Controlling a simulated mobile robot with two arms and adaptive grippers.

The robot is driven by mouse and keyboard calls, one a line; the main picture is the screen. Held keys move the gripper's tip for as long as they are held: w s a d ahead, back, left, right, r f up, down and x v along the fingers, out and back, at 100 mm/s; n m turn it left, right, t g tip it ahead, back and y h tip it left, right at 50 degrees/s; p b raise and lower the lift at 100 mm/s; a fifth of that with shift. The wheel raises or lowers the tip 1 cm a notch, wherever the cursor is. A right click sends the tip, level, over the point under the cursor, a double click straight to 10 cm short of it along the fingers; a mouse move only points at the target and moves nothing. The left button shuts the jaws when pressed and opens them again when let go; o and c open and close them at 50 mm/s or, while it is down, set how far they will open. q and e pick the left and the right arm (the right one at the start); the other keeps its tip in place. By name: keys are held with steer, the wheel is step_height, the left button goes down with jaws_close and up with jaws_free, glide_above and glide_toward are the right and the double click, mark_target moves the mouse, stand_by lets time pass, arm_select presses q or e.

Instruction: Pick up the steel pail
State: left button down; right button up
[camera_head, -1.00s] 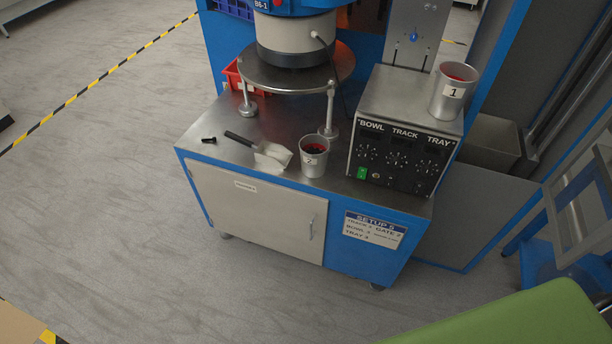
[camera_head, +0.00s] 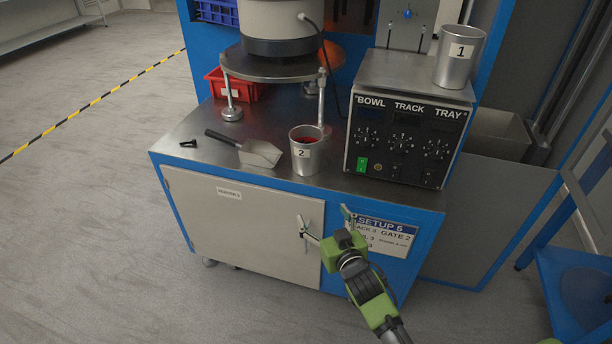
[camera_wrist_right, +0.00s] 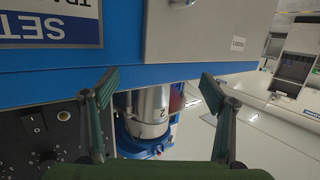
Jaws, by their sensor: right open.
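Two steel pails show. The pail labelled 2 (camera_head: 310,161) stands upright near the front edge of the steel worktop, with red contents visible inside. The pail labelled 1 (camera_head: 455,66) stands on top of the control box. My right gripper (camera_head: 328,224) is open and empty, in front of the cabinet and lower than the worktop, apart from both pails. In the right wrist view, the pail labelled 2 (camera_wrist_right: 150,108) appears upside down between the open fingers (camera_wrist_right: 159,80), farther off. My left gripper is not in view.
A scoop (camera_head: 250,149) lies left of pail 2, with a small black part (camera_head: 188,144) farther left. The control box (camera_head: 408,136) stands close on the right. A round plate on legs (camera_head: 280,67) and a red bin (camera_head: 232,86) are behind.

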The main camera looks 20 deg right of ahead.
mark_target(310, 162)
step_height(310, 162, up, 8)
steer(key=w+t+b, duration=0.2)
steer(key=w, duration=0.5)
steer(key=w+b, duration=0.1)
steer(key=w, duration=0.1)
steer(key=shift+w+d, duration=0.15)
steer(key=shift+d, duration=0.15)
steer(key=shift+w+a+b, duration=0.15)
steer(key=shift+w+b, duration=0.5)
steer(key=shift+w, duration=2.35)
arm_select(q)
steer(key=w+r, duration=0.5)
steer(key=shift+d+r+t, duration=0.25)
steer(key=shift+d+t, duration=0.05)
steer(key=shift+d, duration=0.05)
arm_select(e)
steer(key=shift+r, duration=0.1)
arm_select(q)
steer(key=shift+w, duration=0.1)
arm_select(e)
steer(key=c, duration=1.9)
steer(key=shift+r, duration=0.2)
steer(key=shift+c, duration=0.7)
steer(key=shift+r, duration=0.1)
